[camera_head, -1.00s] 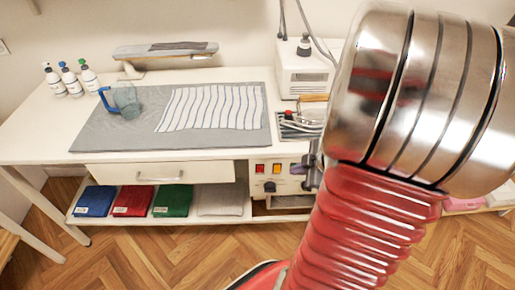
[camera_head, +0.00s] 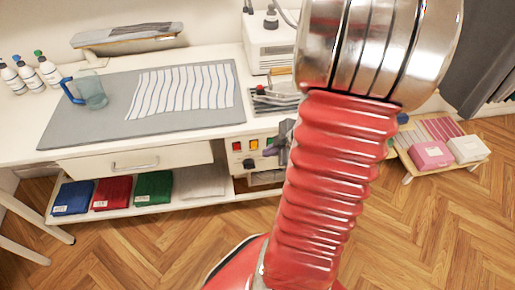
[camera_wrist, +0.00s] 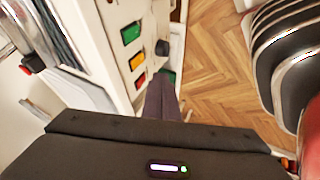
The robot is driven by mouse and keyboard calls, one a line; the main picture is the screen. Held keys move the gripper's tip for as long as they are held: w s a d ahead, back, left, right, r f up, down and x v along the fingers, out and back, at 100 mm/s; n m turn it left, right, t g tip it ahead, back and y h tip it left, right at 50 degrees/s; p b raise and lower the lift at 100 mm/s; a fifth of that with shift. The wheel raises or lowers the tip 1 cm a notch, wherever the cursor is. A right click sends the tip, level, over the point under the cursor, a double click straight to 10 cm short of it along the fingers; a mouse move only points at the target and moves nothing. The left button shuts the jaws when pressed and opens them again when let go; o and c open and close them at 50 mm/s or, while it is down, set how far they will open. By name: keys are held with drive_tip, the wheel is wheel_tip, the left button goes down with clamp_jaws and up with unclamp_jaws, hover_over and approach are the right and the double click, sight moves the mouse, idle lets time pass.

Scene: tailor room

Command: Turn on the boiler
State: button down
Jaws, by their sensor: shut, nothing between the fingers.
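A white boiler-like unit (camera_head: 268,48) with a black cap and hoses stands on the table's back right. Below the tabletop, a white control panel (camera_head: 243,157) carries a red button (camera_head: 237,146), a yellow-orange button (camera_head: 254,144) and a black knob (camera_head: 248,164). The wrist view shows a green button (camera_wrist: 131,33), a yellow button (camera_wrist: 137,60), the red button (camera_wrist: 140,81) and the knob (camera_wrist: 162,47). My gripper (camera_head: 282,142) is shut and empty at the panel's right side. Its fingers (camera_wrist: 163,85) appear close to the red button; contact cannot be told.
The table holds a grey mat (camera_head: 120,120) with striped cloth (camera_head: 183,90) and a blue-handled jug (camera_head: 90,90). A drawer (camera_head: 140,158) and a shelf of folded cloths (camera_head: 112,192) are below. Pink and white boxes (camera_head: 432,155) stand right. The wooden floor in front is clear.

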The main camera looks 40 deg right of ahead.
sight(252, 147)
drive_tip(key=shift+w+d+f, duration=0.35)
drive_tip(key=shift+w+f, duration=0.65)
drive_tip(key=shift+w, duration=0.2)
drive_tip(key=shift+w+d+f, duration=0.3)
drive_tip(key=shift+w+f, duration=0.7)
drive_tip(key=shift+w, duration=0.15)
drive_tip(key=shift+w+d+f, duration=0.35)
drive_tip(key=shift+w+f, duration=0.65)
drive_tip(key=shift+w, duration=0.2)
drive_tip(key=shift+w+f, duration=0.1)
drive_tip(key=shift+d+r, duration=0.1)
drive_tip(key=shift+r, duration=0.75)
